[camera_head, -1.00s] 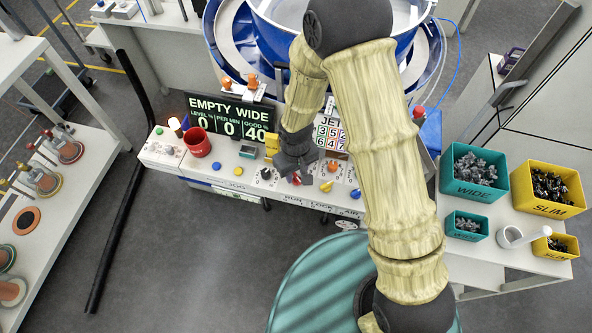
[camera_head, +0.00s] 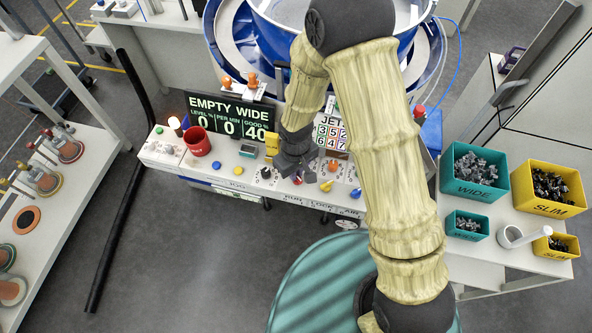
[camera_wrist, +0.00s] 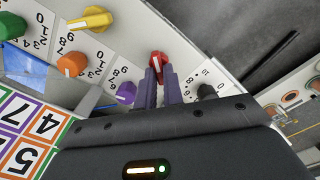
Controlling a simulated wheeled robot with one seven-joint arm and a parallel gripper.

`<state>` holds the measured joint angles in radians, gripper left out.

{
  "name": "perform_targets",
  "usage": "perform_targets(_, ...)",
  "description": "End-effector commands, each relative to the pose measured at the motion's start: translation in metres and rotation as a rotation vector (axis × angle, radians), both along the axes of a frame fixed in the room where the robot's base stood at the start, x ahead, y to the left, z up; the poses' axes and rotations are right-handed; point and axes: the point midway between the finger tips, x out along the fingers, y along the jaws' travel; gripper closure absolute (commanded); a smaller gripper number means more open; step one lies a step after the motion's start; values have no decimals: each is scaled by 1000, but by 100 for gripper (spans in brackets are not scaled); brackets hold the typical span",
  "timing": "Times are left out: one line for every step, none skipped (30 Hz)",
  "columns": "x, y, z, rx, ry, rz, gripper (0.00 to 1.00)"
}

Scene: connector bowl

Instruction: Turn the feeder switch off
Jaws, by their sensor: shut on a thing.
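My gripper (camera_wrist: 158,80) is shut on a red switch knob (camera_wrist: 157,59) on the white control panel. In the wrist view its two grey-purple fingers reach the knob's near end. In the head view my gripper (camera_head: 293,168) is low over the panel's front part, and a bit of the red knob (camera_head: 297,181) shows below it. I cannot read a label that names this knob as the feeder switch. The display sign (camera_head: 232,117) reads EMPTY WIDE with 0, 0 and 40.
A black knob (camera_wrist: 206,91) sits close on one side, a purple knob (camera_wrist: 126,93) on the other. Orange (camera_wrist: 72,64) and yellow (camera_wrist: 91,19) knobs lie further along. A red cup (camera_head: 198,141) stands left on the panel. Part bins (camera_head: 474,172) stand at right.

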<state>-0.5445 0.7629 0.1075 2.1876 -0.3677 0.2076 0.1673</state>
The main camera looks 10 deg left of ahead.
Motion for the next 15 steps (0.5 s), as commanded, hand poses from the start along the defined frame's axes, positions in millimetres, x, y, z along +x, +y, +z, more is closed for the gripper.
perform_targets(0, 0, 0, 1, -1, 28, 100)
perform_targets(0, 0, 0, 1, -1, 48, 100)
perform_targets(0, 1, 0, 1, 0, 74, 100)
perform_targets(-1, 1, 0, 1, 0, 96, 100)
perform_targets(-1, 1, 0, 1, 0, 119, 100)
perform_targets(-1, 1, 0, 1, 0, 152, 100)
perform_targets(-1, 1, 0, 1, 0, 177, 100)
perform_targets(-1, 1, 0, 1, -1, 202, 100)
perform_targets(-1, 1, 0, 1, -1, 239, 100)
perform_targets(-1, 1, 0, 0, 0, 267, 100)
perform_targets(-1, 1, 0, 0, 0, 294, 100)
perform_targets(-2, 1, 0, 0, 0, 333, 100)
perform_targets(-2, 1, 0, 0, 0, 363, 100)
perform_targets(-2, 1, 0, 1, 1, 390, 100)
perform_targets(-2, 1, 0, 0, 0, 428, 100)
